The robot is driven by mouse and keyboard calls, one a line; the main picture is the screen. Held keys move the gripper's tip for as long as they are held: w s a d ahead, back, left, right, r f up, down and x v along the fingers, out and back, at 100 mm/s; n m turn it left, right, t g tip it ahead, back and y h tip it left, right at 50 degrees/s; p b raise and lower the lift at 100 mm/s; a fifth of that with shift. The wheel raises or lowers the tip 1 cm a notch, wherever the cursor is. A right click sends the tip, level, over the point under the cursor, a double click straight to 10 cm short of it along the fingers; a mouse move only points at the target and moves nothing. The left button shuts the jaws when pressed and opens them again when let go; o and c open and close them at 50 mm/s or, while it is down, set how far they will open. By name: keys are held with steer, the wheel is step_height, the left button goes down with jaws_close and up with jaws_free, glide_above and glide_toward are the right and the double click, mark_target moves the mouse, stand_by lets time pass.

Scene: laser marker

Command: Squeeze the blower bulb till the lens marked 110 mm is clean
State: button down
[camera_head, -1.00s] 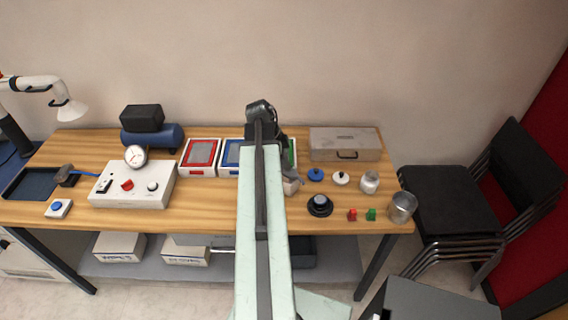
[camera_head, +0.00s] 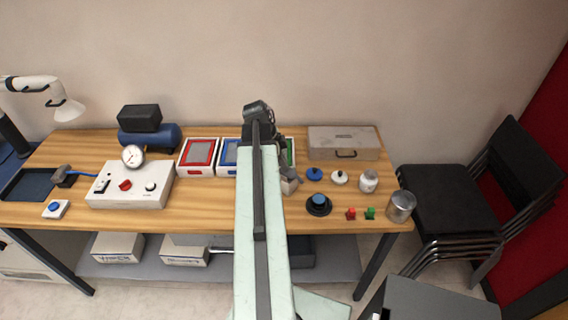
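My arm rises through the middle of the head view and bends down over the bench. My gripper (camera_head: 289,181) is small and partly hidden behind the arm, so its fingers cannot be made out. Close to its right are a round black piece with a blue top (camera_head: 318,203), a blue knobbed disc (camera_head: 314,174) and a white knobbed disc (camera_head: 340,177). No 110 mm marking is readable, so I cannot tell which piece is that lens. I cannot identify the blower bulb for certain either.
The wooden bench (camera_head: 205,212) also holds a white control box (camera_head: 130,192), red-framed (camera_head: 199,152) and blue-framed trays, a metal case (camera_head: 344,143), a jar (camera_head: 369,182), a metal cup (camera_head: 401,206) and small red and green pieces. Stacked chairs (camera_head: 440,200) stand at right.

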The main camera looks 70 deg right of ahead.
steer(key=p+v, duration=1.1)
steer(key=v, duration=0.1)
steer(key=shift+s+r, duration=0.25)
steer(key=shift+r, duration=0.25)
